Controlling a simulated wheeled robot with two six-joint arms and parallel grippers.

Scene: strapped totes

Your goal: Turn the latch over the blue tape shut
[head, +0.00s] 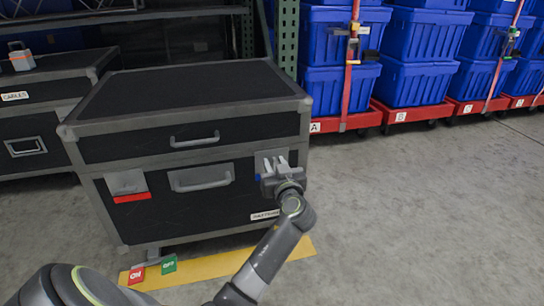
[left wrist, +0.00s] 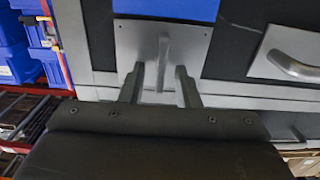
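The blue tape (left wrist: 170,8) lies under a square metal latch plate; only a small blue bit (head: 258,177) shows in the head view. The latch plate (left wrist: 128,42) is on the front right of the black case (head: 190,100). A thin grey latch tab (left wrist: 164,55) stands out from the plate. My left gripper (head: 279,165) is at this latch, its fingers (left wrist: 159,84) apart on either side of the tab, with a visible gap on each side. Whether the tab's tip is between the fingertips in depth is unclear. My right gripper is not in view.
Another latch plate (head: 126,182) with red tape (head: 132,198) is at the case's front left. Handles (head: 201,178) sit between the latches. Blue totes (head: 338,90) stand at the right; floor there is clear.

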